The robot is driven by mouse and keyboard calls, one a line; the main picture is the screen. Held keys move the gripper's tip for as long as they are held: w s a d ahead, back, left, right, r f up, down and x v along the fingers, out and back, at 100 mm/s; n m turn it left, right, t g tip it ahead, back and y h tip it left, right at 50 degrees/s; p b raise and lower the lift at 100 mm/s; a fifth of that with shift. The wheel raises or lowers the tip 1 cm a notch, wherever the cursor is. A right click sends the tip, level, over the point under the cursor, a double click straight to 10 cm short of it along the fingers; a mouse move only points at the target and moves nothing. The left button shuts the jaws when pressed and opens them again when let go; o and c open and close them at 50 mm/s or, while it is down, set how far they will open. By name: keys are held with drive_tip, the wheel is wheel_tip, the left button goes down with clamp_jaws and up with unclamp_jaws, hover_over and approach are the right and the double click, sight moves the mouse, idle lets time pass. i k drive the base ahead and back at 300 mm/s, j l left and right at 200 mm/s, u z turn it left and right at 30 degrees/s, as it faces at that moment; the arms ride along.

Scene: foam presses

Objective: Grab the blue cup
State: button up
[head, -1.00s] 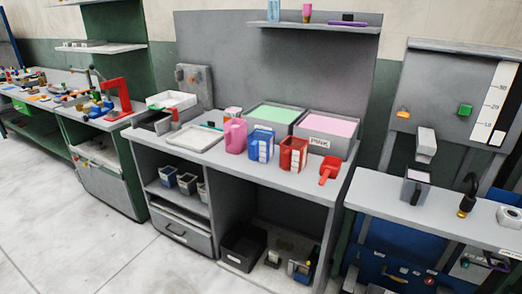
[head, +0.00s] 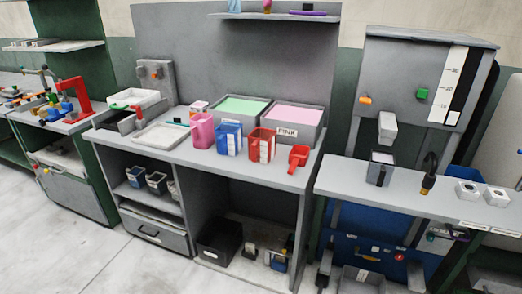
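The blue cup (head: 228,138) stands upright on the grey workbench (head: 215,165), near its front edge, and has a white strip on its side. A pink cup (head: 202,130) stands just left of it. A red cup (head: 262,144) with a white strip stands to its right. My gripper does not show in the head view.
A red scoop (head: 299,157) lies right of the red cup. Bins of green (head: 243,105) and pink (head: 293,115) material stand behind the cups. A white tray (head: 162,136) lies to the left. A grey press (head: 408,95) stands right, with clear floor (head: 75,250) at left.

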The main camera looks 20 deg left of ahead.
sight(229, 135)
drive_tip(key=i+j, duration=0.2)
drive_tip(key=j, duration=0.25)
drive_tip(key=i+j, duration=0.2)
drive_tip(key=j, duration=0.2)
drive_tip(key=i+j, duration=0.2)
drive_tip(key=j, duration=0.25)
drive_tip(key=i+j, duration=0.2)
drive_tip(key=j, duration=0.25)
drive_tip(key=i+j, duration=0.2)
drive_tip(key=j, duration=0.25)
drive_tip(key=i+j, duration=0.2)
drive_tip(key=j, duration=0.2)
drive_tip(key=i+j, duration=0.2)
drive_tip(key=j, duration=0.25)
drive_tip(key=i+j, duration=0.2)
drive_tip(key=j, duration=0.25)
